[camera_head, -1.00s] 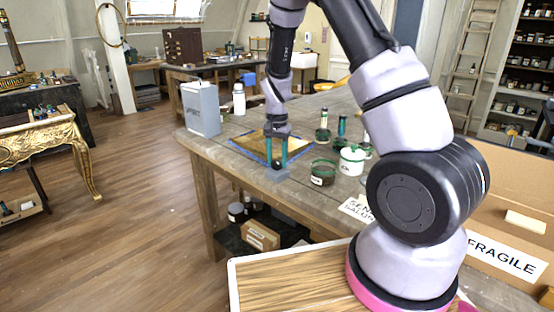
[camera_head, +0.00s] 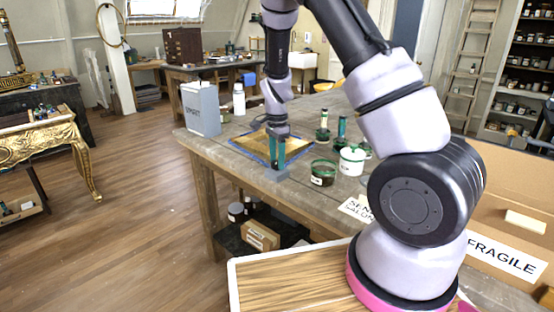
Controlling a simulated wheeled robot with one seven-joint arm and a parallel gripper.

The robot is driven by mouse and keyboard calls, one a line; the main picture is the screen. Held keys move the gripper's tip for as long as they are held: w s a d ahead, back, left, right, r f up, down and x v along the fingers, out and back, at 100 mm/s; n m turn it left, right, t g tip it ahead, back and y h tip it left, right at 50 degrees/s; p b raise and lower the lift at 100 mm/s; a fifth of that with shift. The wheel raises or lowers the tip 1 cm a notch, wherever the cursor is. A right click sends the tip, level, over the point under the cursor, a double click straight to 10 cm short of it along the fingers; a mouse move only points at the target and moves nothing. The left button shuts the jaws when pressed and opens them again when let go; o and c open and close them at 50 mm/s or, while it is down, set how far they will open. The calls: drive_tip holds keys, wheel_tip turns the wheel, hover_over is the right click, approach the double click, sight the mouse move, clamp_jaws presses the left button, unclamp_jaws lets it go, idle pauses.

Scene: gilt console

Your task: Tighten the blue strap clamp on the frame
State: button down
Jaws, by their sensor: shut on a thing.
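The frame (camera_head: 297,145) lies flat on the workbench, a gold-brown panel edged by the blue strap (camera_head: 247,155). The strap clamp (camera_head: 274,175), a small grey-blue block, sits at the frame's near corner. My gripper (camera_head: 277,166) points straight down over this corner, its teal fingers right at the clamp. The fingers overlap in this view, and the part of the clamp between them is hidden. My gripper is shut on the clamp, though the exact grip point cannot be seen.
A grey can (camera_head: 201,109) and a white bottle (camera_head: 239,100) stand left of the frame on the workbench (camera_head: 215,150). A dark green-rimmed jar (camera_head: 323,173) and a white pot (camera_head: 352,160) stand close on the right. An open cardboard box (camera_head: 505,225) is at the right.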

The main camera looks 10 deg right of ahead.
sight(277, 162)
idle(0.4)
drive_tip(key=shift+c, duration=1.5)
unclamp_jaws()
wheel_tip(277, 162, up, 11)
drive_tip(key=shift+f, duration=0.1)
